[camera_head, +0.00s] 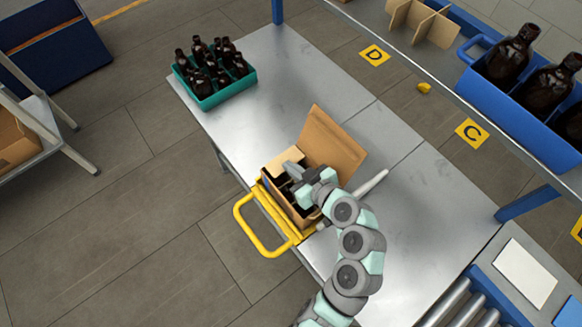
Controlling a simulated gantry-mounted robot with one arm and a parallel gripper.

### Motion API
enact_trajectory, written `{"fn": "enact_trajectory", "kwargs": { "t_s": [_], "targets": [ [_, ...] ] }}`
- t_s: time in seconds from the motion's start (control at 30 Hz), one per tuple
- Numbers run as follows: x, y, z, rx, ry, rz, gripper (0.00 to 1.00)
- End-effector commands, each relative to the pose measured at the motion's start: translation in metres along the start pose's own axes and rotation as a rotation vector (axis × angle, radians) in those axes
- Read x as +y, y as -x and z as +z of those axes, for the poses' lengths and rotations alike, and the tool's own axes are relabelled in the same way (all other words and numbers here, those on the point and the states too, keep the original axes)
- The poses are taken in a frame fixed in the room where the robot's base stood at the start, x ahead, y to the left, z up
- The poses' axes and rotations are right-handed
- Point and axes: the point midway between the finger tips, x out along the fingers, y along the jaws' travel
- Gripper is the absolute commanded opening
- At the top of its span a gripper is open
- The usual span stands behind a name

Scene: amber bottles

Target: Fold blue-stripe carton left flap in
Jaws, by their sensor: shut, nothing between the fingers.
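The open cardboard carton (272,192) stands near the left edge of the metal table, with dark bottles partly visible inside. I cannot make out a blue stripe on it. A large brown flap (333,143) stands up and leans outward at its back right. A smaller, paler flap (284,158) lies at the carton's upper left, angled over the opening. My gripper (290,168) is shut and empty, over the carton's opening with its tips at the paler flap. I cannot tell whether they touch. My wrist and arm hide the carton's lower right side.
A yellow frame with a handle (240,222) sits at the carton's left and overhangs the table edge. A teal crate (226,95) of bottles stands at the far left. A blue crate (525,112) sits on the right shelf. The table (420,215) is clear right of my arm.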

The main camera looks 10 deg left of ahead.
Motion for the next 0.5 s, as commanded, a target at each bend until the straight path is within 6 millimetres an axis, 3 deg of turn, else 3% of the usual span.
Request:
{"fn": "enact_trajectory", "kwargs": {
  "t_s": [0.1,0.5],
  "targets": [
    [0.0006,-0.0008,0.008,-0.016,-0.006,0.002,0.0],
    [0.0005,0.0012,0.0046,-0.018,-0.007,0.001,0.0]
  ]
}}
